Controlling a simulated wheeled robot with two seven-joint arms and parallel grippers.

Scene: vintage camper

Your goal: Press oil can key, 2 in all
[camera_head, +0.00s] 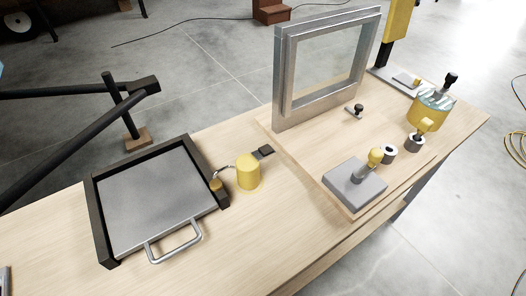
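The oil can is a small yellow cylinder (248,172) standing upright on the wooden workbench. A thin curved spout (222,171) runs from it to the left, toward a small brownish tip by the tray's edge. A flat black piece (263,151), which looks like its key, sticks out at the can's upper right. Whether the key is pressed down cannot be told. Neither of my grippers can be made out in the head view, and nothing is seen touching the can.
A dark-framed tray (103,232) with a metal handle lies left of the can. Bare bench (262,235) lies in front of the can.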

